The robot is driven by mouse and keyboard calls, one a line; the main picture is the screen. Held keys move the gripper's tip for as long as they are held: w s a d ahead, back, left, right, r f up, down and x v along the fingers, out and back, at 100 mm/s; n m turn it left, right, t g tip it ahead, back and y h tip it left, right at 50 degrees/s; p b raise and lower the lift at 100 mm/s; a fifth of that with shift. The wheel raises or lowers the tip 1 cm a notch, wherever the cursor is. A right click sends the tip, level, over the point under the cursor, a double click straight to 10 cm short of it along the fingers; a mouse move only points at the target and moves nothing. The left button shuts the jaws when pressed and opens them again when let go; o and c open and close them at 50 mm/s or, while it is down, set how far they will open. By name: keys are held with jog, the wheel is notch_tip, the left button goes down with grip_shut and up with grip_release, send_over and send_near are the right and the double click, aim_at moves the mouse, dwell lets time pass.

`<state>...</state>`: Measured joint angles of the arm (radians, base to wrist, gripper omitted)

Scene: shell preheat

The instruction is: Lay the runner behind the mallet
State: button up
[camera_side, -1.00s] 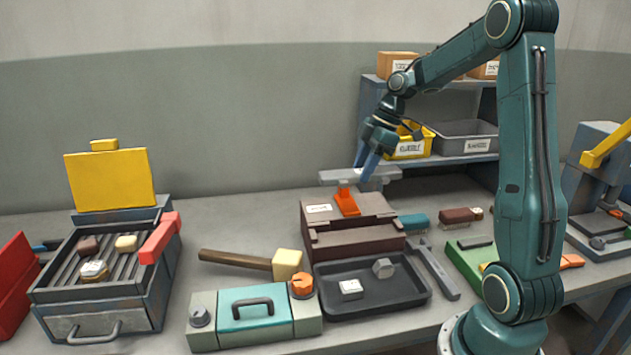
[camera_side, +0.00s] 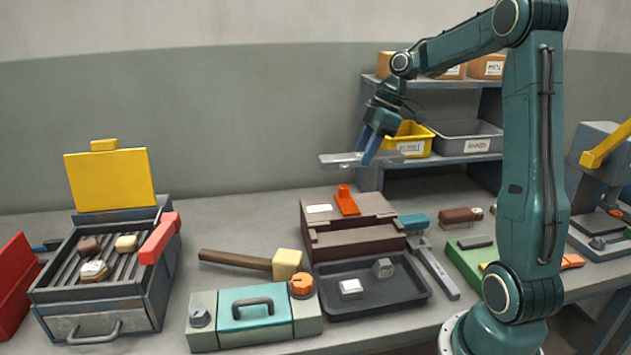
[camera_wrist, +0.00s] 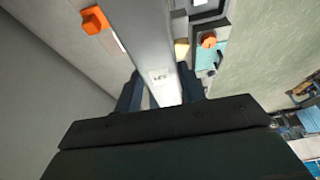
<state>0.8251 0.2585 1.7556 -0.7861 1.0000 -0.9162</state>
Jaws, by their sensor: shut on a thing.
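The runner, a grey metal bar (camera_side: 338,160), is held level in the air above the brown block in the side view. It also shows in the wrist view (camera_wrist: 148,35), running up from between the fingers. The mallet, with a wooden handle (camera_side: 234,259) and a cream head (camera_side: 287,264), lies on the bench to the left of the brown block. The bench behind the mallet is bare.
The brown block (camera_side: 352,240) with an orange latch (camera_side: 347,201) stands below the runner. A dark tray (camera_side: 375,303) and a teal-lidded box (camera_side: 255,316) are in front. A grill-like heater (camera_side: 140,300) is at left. Shelves with a yellow bin (camera_side: 411,149) stand behind.

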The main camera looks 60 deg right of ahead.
jog(key=w+a+f+m+h, duration=0.1)
jog(key=w+a+f+m, duration=0.2)
jog(key=a+f, duration=0.2)
jog(key=w+a+f+m+t+h, duration=0.1)
jog(key=w+a+f+m, duration=0.2)
jog(key=a+f, duration=0.3)
jog(key=w+a+f+m+h, duration=0.1)
jog(key=w+a+f+m, duration=0.2)
jog(key=a, duration=0.7)
jog(key=shift+f, duration=1.4)
jog(key=shift+r, duration=0.15)
jog(key=shift+r, duration=2.3)
jog(key=w+d, duration=0.4)
jog(key=w, duration=0.4)
jog(key=w+d, duration=0.4)
jog(key=w, duration=0.5)
notch_tip(320, 180, down, 9)
jog(key=shift+a+r, duration=0.15)
jog(key=shift+s, duration=0.1)
